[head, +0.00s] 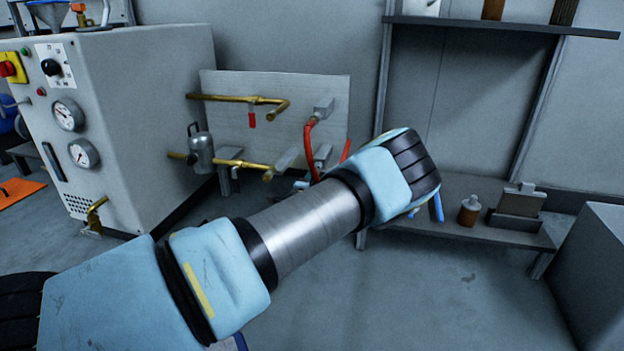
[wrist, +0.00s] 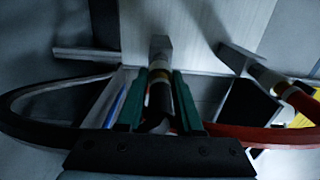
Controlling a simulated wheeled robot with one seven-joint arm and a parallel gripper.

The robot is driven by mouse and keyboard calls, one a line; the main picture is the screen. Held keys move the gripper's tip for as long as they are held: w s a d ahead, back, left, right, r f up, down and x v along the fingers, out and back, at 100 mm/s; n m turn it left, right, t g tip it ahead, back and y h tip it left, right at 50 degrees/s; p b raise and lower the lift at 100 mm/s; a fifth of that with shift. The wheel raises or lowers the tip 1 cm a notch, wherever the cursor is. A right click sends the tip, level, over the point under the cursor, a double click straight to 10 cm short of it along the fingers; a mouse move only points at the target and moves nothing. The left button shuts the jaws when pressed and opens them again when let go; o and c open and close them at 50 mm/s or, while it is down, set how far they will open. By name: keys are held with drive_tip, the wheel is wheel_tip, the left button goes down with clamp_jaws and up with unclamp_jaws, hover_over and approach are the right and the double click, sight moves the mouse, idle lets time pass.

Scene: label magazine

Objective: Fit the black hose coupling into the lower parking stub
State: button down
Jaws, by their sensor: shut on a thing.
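In the wrist view my gripper (wrist: 160,76) has its green fingers shut on the black hose coupling (wrist: 158,94), which shows a pale yellowish band near its front. The coupling's front end is in line with a grey parking stub (wrist: 160,46) on the pale panel and meets it or is very close. I cannot tell how deep it sits. The black hose (wrist: 38,92) loops out to the left. In the head view my forearm and wrist hide the gripper, the coupling and most of the lower stub area.
A second stub (wrist: 236,56) to the right carries the red hose's coupling (wrist: 264,75). The red hose (head: 311,148) hangs in front of the panel (head: 222,88). Brass pipes (head: 235,99) cross the panel. A grey machine (head: 150,110) stands left and a low shelf (head: 478,195) right.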

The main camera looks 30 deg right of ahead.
drive_tip(key=shift+w+d, duration=0.35)
drive_tip(key=shift+w, duration=0.05)
drive_tip(key=shift+c, duration=2.4)
unclamp_jaws()
drive_tip(key=p+v, duration=0.4)
drive_tip(key=v, duration=0.6)
drive_tip(key=shift+s+a, duration=0.25)
drive_tip(key=shift+s, duration=0.05)
